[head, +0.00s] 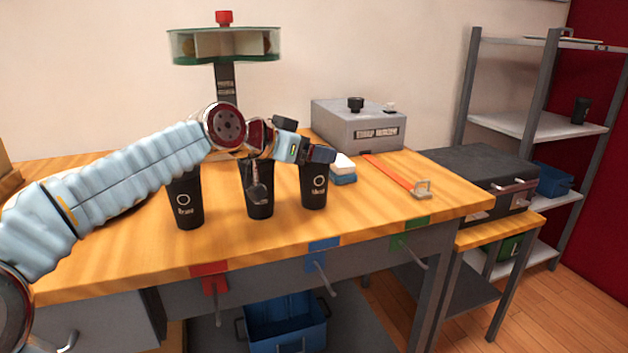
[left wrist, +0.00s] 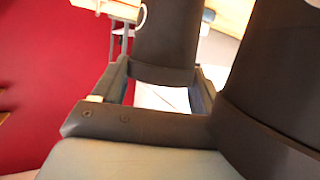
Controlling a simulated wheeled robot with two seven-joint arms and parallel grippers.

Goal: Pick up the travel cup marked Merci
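Three black travel cups stand upright in a row on the wooden bench. The right cup (head: 314,190) has a white ring and small lettering that seems to read Merci. The left cup (head: 186,205) carries a different word, and the middle cup (head: 259,200) has its marking partly hidden by my wrist. My left gripper (head: 303,141) is at the top of the right cup, its fingers apart. In the left wrist view, a black cup (left wrist: 166,40) shows between the fingers; contact is unclear. Another dark cup (left wrist: 280,80) is close at the right. My right gripper is out of view.
A grey box (head: 350,130) stands at the back of the bench. A white and blue block (head: 343,170) and an orange strap (head: 390,175) lie right of the cups. A round green-rimmed stand (head: 224,48) rises behind. Shelves (head: 540,125) stand at the right.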

